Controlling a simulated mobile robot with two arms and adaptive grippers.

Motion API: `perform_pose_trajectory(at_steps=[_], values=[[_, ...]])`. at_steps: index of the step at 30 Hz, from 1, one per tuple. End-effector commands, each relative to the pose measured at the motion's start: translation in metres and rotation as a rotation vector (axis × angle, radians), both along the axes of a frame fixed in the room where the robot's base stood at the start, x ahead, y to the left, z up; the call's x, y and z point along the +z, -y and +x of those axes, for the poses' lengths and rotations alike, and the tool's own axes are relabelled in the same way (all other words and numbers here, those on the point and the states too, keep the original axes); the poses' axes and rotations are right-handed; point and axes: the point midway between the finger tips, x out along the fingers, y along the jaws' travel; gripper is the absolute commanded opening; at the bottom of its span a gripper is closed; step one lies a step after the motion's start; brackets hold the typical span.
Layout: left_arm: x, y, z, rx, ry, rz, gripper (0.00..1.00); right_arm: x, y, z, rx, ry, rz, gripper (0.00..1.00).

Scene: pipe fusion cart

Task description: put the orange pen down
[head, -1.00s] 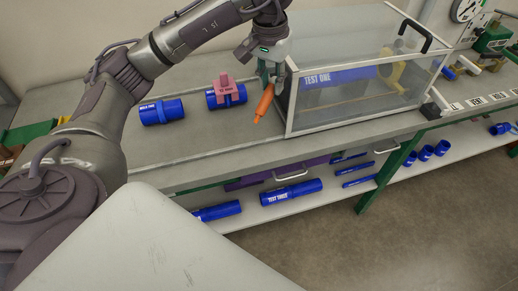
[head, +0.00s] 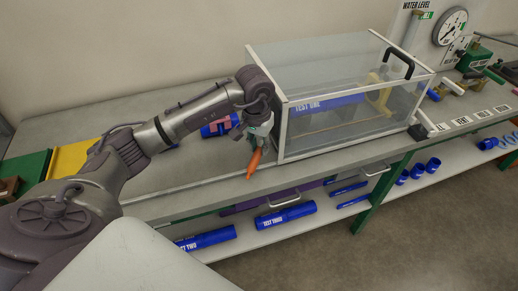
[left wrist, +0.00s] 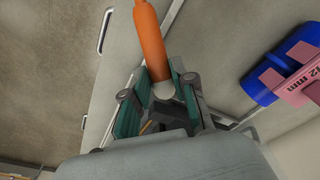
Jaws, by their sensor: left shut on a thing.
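The orange pen (head: 254,160) is in my left gripper (head: 256,137), beside the left end of the clear tank in the head view. It hangs tilted, its lower end above the bench top near the front edge. In the left wrist view the pen (left wrist: 152,40) runs up from between the green finger pads of the left gripper (left wrist: 163,85), which are shut on it. Whether the pen touches the bench is unclear. My right gripper is not in view.
The clear tank (head: 286,130) stands just right of the gripper. A blue pipe with a pink clamp (head: 215,128) lies behind my left arm; it also shows in the left wrist view (left wrist: 285,75). The bench top (head: 190,188) left of the pen is bare. Blue pipes (head: 286,216) lie on the shelf below.

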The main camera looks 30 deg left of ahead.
Motion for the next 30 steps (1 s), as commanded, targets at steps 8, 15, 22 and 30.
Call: perform_pose_trajectory(at_steps=[8, 15, 22, 30], values=[[-0.027, 0.000, 0.000, 0.000, 0.000, 0.000, 0.00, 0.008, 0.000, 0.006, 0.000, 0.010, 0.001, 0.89], [-0.028, 0.000, 0.000, 0.000, 0.000, 0.001, 0.00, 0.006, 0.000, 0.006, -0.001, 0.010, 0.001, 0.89], [-0.029, 0.000, 0.000, 0.000, -0.001, 0.000, 0.48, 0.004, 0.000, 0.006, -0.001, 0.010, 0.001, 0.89], [-0.029, 0.000, 0.000, 0.000, -0.001, 0.000, 0.51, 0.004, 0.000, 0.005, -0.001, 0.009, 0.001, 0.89]])
